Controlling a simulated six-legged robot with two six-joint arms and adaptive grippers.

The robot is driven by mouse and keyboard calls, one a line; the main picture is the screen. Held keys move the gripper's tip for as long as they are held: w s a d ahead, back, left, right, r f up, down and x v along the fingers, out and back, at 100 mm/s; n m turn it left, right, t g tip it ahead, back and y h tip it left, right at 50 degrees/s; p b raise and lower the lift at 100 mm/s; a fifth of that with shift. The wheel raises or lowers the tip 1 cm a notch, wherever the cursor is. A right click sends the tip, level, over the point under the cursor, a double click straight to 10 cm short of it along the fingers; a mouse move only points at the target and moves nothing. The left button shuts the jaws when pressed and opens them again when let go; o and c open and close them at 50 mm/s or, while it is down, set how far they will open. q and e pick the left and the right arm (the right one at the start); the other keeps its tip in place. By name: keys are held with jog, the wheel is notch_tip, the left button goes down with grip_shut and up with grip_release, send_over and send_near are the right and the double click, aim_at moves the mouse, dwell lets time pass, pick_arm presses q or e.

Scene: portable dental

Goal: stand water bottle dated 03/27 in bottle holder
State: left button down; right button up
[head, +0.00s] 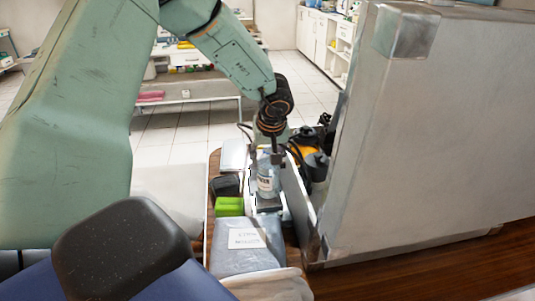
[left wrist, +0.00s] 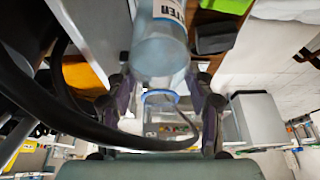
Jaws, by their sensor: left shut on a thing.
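A clear water bottle (head: 266,183) with a white and blue label stands about upright in the head view, beside the large grey case. My left gripper (head: 268,152) comes down from above and is shut on the bottle's upper part. In the left wrist view the bottle (left wrist: 160,55) lies between the two fingers (left wrist: 165,112), with a blue ring near the fingertips. The date on the label cannot be read. I cannot make out the bottle holder clearly, nor whether the bottle's base touches anything. My right gripper is not in view.
The large grey case (head: 430,120) stands close on the right. Black and orange equipment (head: 307,155) is just right of the bottle. A green box (head: 229,206), a black item (head: 226,185) and a grey-blue package with a white label (head: 245,239) crowd the wooden tabletop.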

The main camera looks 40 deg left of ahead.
pick_arm(q)
jog(key=shift+f, duration=0.1)
jog(key=shift+f, duration=1.55)
jog(key=shift+f, duration=0.85)
jog(key=shift+f+p, duration=0.1)
jog(key=shift+p, duration=0.6)
jog(key=shift+c, duration=2.1)
grip_release()
jog(key=v, duration=1.2)
